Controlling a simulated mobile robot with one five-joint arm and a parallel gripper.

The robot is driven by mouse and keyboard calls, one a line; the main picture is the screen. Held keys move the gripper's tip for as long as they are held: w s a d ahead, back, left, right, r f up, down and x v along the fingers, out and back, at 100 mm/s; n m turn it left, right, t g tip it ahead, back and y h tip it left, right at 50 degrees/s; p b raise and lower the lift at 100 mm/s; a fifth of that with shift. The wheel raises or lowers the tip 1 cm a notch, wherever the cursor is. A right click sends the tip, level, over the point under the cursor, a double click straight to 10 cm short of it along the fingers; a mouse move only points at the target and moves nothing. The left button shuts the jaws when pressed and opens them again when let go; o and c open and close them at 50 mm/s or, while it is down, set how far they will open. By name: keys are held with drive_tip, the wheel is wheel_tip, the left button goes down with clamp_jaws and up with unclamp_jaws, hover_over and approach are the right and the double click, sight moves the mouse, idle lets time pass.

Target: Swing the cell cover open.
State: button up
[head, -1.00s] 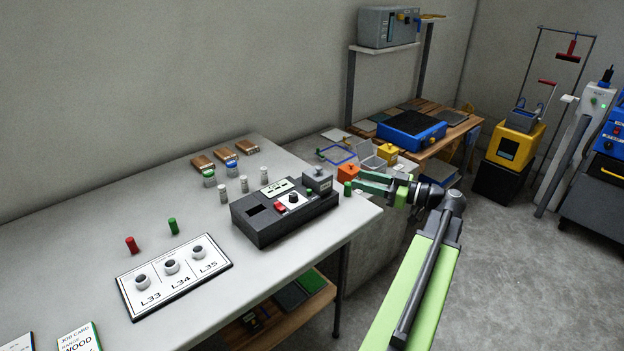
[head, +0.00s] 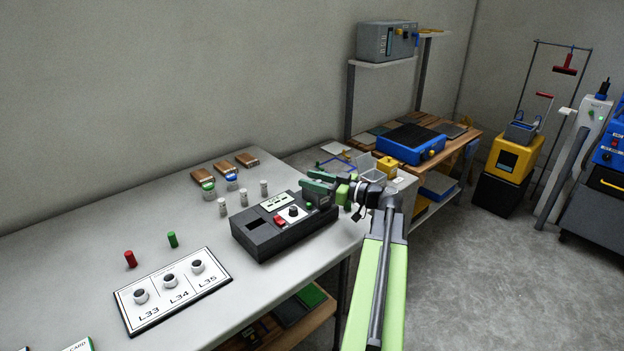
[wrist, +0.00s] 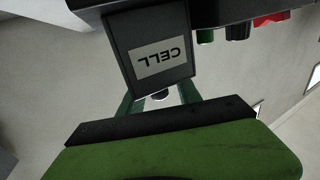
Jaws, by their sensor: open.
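The cell cover (wrist: 158,55) is a dark grey block with a white CELL label, upside down in the wrist view. A small dark knob (wrist: 160,95) shows at its lower edge, between my two green fingers. My gripper (wrist: 160,92) is open; I cannot tell whether either finger touches the knob. The cover looks shut.
The box's red button (head: 280,221) and dial are left of my gripper. Small vials (head: 243,195) stand behind the box. A white card with L33, L34 and L35 cups (head: 225,276) lies at the front left. The table edge is close on the right.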

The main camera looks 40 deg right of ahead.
drive_tip(key=shift+w+a, duration=0.1)
drive_tip(key=shift+w, duration=0.25)
clamp_jaws()
idle(1.2)
